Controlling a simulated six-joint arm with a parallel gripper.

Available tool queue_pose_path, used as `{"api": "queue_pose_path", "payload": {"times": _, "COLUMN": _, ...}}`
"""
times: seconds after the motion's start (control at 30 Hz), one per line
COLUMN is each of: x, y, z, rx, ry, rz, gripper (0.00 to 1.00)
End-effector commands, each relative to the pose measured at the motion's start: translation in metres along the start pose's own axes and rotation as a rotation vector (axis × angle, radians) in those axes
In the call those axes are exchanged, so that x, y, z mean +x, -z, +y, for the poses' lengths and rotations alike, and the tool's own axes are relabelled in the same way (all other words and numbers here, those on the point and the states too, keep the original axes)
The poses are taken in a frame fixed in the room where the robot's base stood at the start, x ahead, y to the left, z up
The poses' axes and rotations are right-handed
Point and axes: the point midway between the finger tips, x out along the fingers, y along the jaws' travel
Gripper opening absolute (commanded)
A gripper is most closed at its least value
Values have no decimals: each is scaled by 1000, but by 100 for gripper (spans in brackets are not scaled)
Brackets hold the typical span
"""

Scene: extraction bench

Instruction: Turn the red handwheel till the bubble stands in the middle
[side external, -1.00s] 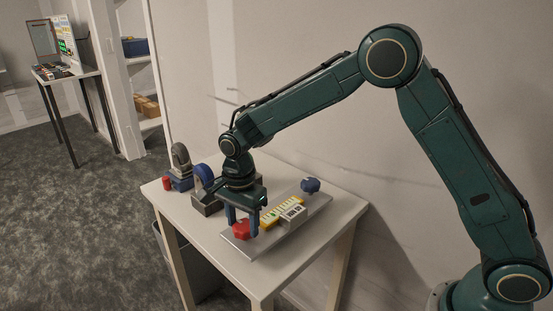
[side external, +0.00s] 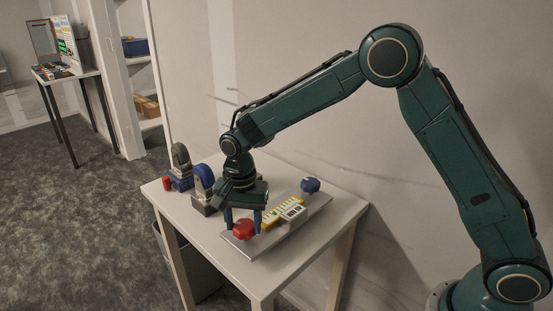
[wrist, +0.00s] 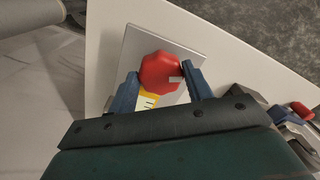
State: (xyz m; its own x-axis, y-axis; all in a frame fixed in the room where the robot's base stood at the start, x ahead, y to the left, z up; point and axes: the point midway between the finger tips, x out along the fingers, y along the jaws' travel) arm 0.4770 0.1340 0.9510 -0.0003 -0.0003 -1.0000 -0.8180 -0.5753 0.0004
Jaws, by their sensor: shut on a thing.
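The red handwheel (side external: 244,229) stands at the near end of a grey plate (side external: 236,246) on the table. My gripper (side external: 243,220) points down over it. In the wrist view the red handwheel (wrist: 160,71) sits between the two blue fingers of my gripper (wrist: 160,88), which are shut on it. A white mark shows on the handwheel's edge. The yellow level vial (side external: 281,212) lies on the plate behind the handwheel; the bubble is too small to make out. In the wrist view only a bit of the yellow vial (wrist: 148,100) shows; my gripper hides the rest.
A blue handwheel (side external: 311,185) stands at the plate's far end. Two clamp-like devices, one with a blue ring (side external: 204,180) and one with a grey ring (side external: 181,158), stand at the table's left. The table's front is clear.

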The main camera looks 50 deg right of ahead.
Motion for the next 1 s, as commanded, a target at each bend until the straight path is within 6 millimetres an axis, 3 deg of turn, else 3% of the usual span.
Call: {"api": "queue_pose_path", "payload": {"times": 1.0, "x": -1, "y": 2, "z": 4, "rx": -965, "ry": 2, "rz": 0, "gripper": 27}}
